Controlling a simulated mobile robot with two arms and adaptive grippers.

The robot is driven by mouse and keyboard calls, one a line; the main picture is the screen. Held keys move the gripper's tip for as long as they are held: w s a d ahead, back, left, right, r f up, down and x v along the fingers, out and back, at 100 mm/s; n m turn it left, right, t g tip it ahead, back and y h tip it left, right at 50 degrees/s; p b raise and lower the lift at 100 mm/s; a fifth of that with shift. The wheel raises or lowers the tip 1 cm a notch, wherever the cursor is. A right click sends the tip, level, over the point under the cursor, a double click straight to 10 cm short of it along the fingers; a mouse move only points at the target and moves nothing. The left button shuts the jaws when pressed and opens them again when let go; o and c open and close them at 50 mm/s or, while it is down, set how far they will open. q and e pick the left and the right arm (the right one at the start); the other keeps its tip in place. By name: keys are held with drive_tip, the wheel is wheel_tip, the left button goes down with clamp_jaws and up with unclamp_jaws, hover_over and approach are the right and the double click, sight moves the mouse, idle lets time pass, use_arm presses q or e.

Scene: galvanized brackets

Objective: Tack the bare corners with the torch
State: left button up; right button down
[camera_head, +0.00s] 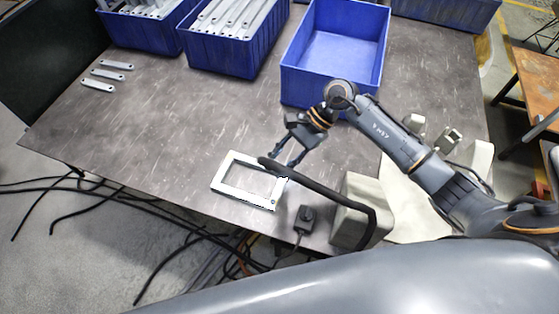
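A pale metal rectangular bracket frame (222,182) lies flat near the table's front edge. A small dark spot shows at its lower right corner; its upper right corner is partly covered. A black torch-like tool with a thick hose (335,197) reaches across that corner from the grey box at the right. I cannot tell whether its tip touches the frame. My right gripper (287,162) is just above the tool's front end, its two fingers apart and pointing down toward the frame. Nothing shows between the fingers. My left gripper is not in view.
A grey box (350,196) and a small black switch box (305,219) stand right of the frame. Blue bins (330,102) line the back, two holding metal strips. Three loose strips (106,75) lie at left. Dark cables hang off the front edge. The table's middle left is clear.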

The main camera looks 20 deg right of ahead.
drive_tip(key=shift+f+b, duration=0.1)
drive_tip(key=shift+b, duration=0.2)
idle(2.0)
drive_tip(key=shift+r+p, duration=0.35)
drive_tip(key=shift+r, duration=2.75)
